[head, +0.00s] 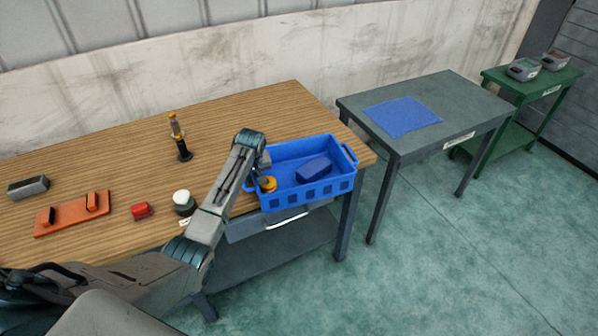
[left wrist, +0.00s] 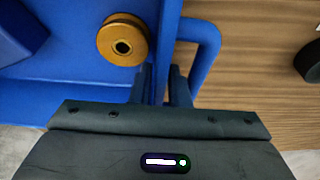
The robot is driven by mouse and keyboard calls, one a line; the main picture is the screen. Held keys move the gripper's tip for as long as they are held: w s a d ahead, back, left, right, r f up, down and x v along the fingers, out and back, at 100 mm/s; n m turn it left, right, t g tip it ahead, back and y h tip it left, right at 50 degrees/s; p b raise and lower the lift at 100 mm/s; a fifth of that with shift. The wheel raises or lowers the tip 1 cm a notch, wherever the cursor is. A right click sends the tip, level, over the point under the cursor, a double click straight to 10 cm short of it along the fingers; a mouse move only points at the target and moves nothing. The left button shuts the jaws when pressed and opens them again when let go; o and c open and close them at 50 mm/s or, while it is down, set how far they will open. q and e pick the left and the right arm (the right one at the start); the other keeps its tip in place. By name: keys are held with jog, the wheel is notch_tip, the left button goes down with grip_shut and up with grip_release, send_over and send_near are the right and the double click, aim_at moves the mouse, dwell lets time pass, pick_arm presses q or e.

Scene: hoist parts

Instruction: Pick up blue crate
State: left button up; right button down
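The blue crate (head: 318,192) stands on the right end of the wooden table (head: 90,150), with a handle at each end. It holds a dark blue block (head: 313,169) and an orange-yellow ring-like part (head: 267,184). My left gripper (head: 255,178) is at the crate's left end. In the left wrist view my left gripper (left wrist: 162,78) has one finger on each side of the crate wall, close together, by the blue handle (left wrist: 212,42). The ring part (left wrist: 122,40) lies just inside that wall. The crate appears to rest on the tabletop. My right gripper is not in view.
A white-topped dark part (head: 183,202), a red part (head: 141,211), an orange plate (head: 72,214), a grey block (head: 28,187) and a dark upright part (head: 180,140) stand on the table. A grey table (head: 440,90) with a blue mat (head: 402,116) is to the right.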

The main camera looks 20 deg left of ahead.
pick_arm(q)
jog(key=shift+w+f, duration=0.25)
jog(key=shift+f, duration=0.05)
grip_shut()
jog(key=shift+r, duration=0.15)
dwell(1.0)
